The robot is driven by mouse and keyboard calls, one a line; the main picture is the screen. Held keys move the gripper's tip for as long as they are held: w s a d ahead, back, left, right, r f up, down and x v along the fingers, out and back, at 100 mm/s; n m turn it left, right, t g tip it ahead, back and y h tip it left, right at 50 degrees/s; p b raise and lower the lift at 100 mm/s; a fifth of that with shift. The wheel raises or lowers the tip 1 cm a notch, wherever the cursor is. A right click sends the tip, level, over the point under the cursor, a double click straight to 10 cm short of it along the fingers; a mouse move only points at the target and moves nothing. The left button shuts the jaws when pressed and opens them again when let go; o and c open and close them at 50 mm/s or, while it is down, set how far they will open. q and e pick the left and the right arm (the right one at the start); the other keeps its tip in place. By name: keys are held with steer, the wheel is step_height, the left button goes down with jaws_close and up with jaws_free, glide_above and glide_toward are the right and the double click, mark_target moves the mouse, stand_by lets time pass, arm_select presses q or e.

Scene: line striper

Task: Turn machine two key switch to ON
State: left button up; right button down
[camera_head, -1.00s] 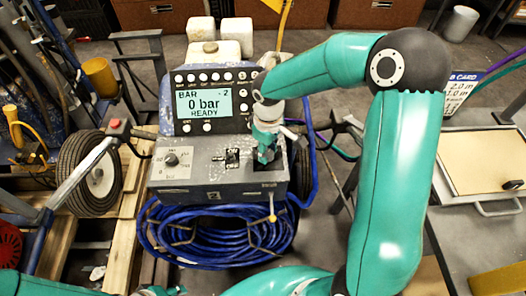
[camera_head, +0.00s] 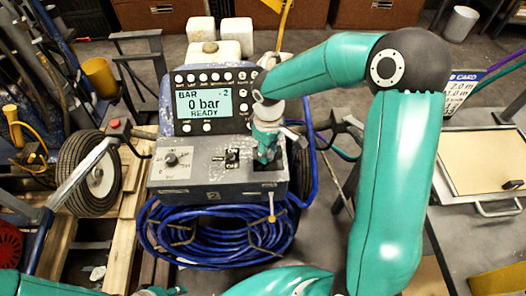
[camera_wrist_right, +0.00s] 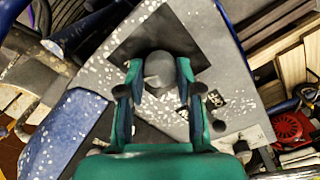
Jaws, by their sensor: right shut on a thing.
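Machine two (camera_head: 185,187) has a grey panel with a small "2" plate on its front. An ON/OFF switch (camera_head: 231,158) sits mid-panel; its position is too small to read. It also shows in the right wrist view (camera_wrist_right: 214,104). My right gripper (camera_head: 266,155) is over the dark square (camera_head: 281,166) at the panel's right end. In the right wrist view the gripper (camera_wrist_right: 159,85) is shut on a grey rounded knob (camera_wrist_right: 159,68) standing on that dark square. The fingers hide the knob in the head view.
The display (camera_head: 206,106) reads "0 bar READY". A pressure dial (camera_head: 171,158) is at the panel's left. A coiled blue hose (camera_head: 215,240) hangs below the panel, with a yellow-tipped lever (camera_head: 271,208) in front. A wheel (camera_head: 88,175) stands at left.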

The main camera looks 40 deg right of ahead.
mark_target(268, 152)
steer(key=shift+w+d+r, duration=0.15)
steer(key=shift+w, duration=0.05)
stand_by(0.4)
steer(key=c, duration=0.8)
jaws_free()
steer(key=shift+o, duration=0.2)
steer(key=shift+s, duration=0.1)
step_height(268, 152, up, 12)
steer(key=shift+f, duration=0.2)
